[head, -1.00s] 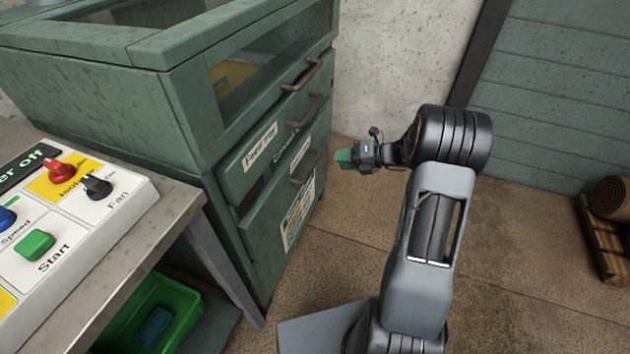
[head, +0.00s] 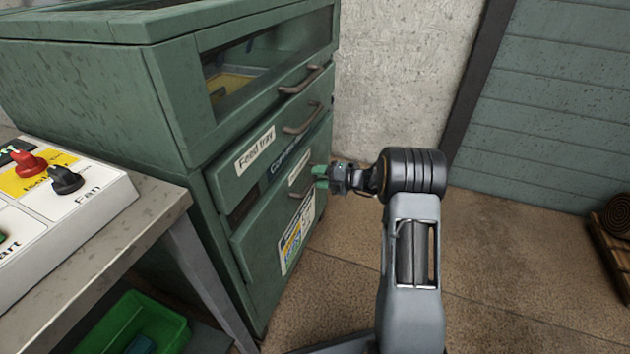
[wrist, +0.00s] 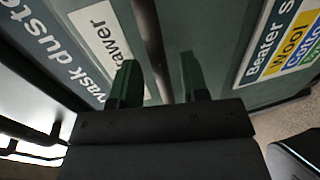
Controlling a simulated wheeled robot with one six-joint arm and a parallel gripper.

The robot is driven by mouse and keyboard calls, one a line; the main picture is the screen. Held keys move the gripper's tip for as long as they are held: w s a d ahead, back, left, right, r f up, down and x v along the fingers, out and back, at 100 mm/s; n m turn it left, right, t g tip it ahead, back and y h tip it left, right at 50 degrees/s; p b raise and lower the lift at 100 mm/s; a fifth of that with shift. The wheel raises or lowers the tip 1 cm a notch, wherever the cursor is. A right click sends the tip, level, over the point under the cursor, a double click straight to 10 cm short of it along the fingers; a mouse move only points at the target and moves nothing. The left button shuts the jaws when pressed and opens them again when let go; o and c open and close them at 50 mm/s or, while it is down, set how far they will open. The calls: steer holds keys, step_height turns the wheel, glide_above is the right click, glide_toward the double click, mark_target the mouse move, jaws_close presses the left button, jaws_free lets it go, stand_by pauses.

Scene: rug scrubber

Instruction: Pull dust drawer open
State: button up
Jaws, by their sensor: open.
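The dust drawer (head: 262,238) is the low green front on the cabinet. It looks closed in the head view. Its dark bar handle (wrist: 149,35) runs down between my two green fingertips in the wrist view. My gripper (head: 319,177) is at this handle in the head view and hides part of it. My gripper also shows in the wrist view (wrist: 157,82), open, with a finger on each side of the bar. I cannot tell whether either finger touches it. A white label ending in "rawer" (wrist: 108,45) is left of the handle.
Above is the feed tray drawer (head: 240,170) with its own handle (head: 303,118). A chart label (head: 296,235) is on the dust drawer's front. A control panel on a metal table (head: 150,215) and a green bin (head: 135,325) stand left.

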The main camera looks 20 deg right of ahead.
steer(key=shift+x, duration=1)
jaws_close()
steer(key=shift+s, duration=0.1)
